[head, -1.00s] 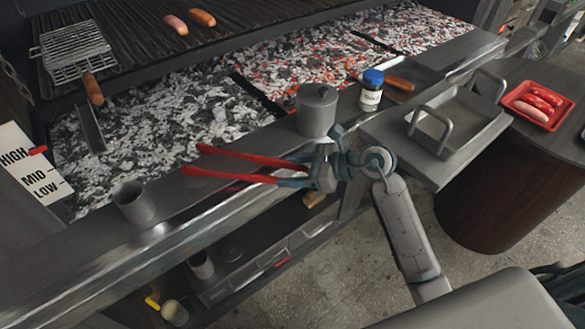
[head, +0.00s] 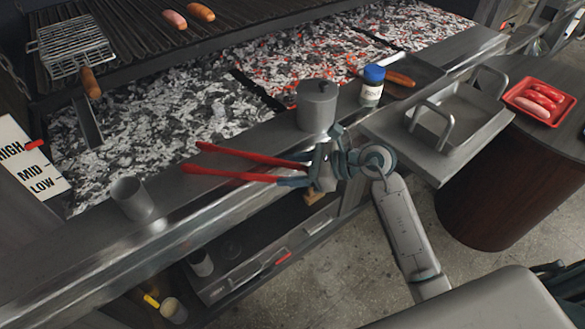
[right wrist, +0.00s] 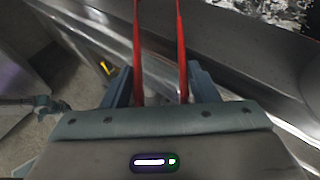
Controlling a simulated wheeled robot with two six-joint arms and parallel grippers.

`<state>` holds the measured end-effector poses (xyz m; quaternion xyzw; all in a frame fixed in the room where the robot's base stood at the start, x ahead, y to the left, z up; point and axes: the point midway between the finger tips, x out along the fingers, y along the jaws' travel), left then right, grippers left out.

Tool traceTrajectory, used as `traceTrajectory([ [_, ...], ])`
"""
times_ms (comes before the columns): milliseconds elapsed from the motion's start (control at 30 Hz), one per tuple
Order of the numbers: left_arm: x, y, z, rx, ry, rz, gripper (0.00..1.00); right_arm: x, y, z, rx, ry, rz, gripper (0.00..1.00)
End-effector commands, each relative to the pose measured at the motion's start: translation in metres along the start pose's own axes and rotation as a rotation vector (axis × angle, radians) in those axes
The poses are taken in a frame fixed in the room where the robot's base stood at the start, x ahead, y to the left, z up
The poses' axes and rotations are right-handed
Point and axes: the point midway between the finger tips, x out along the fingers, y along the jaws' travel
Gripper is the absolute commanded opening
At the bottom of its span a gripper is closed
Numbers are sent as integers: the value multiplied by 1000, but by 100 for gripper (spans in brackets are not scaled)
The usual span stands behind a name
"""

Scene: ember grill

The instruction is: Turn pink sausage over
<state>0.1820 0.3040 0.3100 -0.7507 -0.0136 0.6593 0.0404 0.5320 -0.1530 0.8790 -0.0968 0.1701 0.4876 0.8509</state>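The pink sausage (head: 175,19) lies on the dark grill grate (head: 135,40) at the back left, beside an orange-brown sausage (head: 201,13). My right gripper (head: 306,168) is shut on red tongs (head: 235,165), whose two arms stick out to the left, spread apart. Their tips are empty, above the metal front ledge and far from the sausage. The tongs' red arms (right wrist: 181,50) also show between the gripper fingers in the right wrist view. A teal and grey part at that view's left edge may be my left arm; its fingers are not clear.
A lidded metal pot (head: 317,105), a blue-capped jar (head: 372,86) and a metal cup (head: 132,197) stand along the ledge. A wire basket (head: 72,45) sits on the grate. A handled metal pan (head: 455,120) and a red tray (head: 540,103) of sausages are at right.

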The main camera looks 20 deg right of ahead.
Motion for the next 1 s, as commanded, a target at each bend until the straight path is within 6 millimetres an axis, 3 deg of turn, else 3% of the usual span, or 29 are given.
traceTrajectory([
  [33, 0, 0, 0, 0, 0, 0, 36, 0, 0, 0, 0, 0, 0, 63],
  [100, 0, 0, 0, 0, 0, 0, 36, 0, 0, 0, 0, 0, 0, 77],
  [133, 0, 0, 0, 0, 0, 0, 36, 0, 0, 0, 0, 0, 0, 79],
  [533, 2, 0, 1, 0, -6, 0, 36, -6, 0, -1, -1, 1, -2, 79],
  [1000, -20, 1, -31, 3, 10, 0, 36, -62, -1, -3, -3, 6, -1, 79],
])
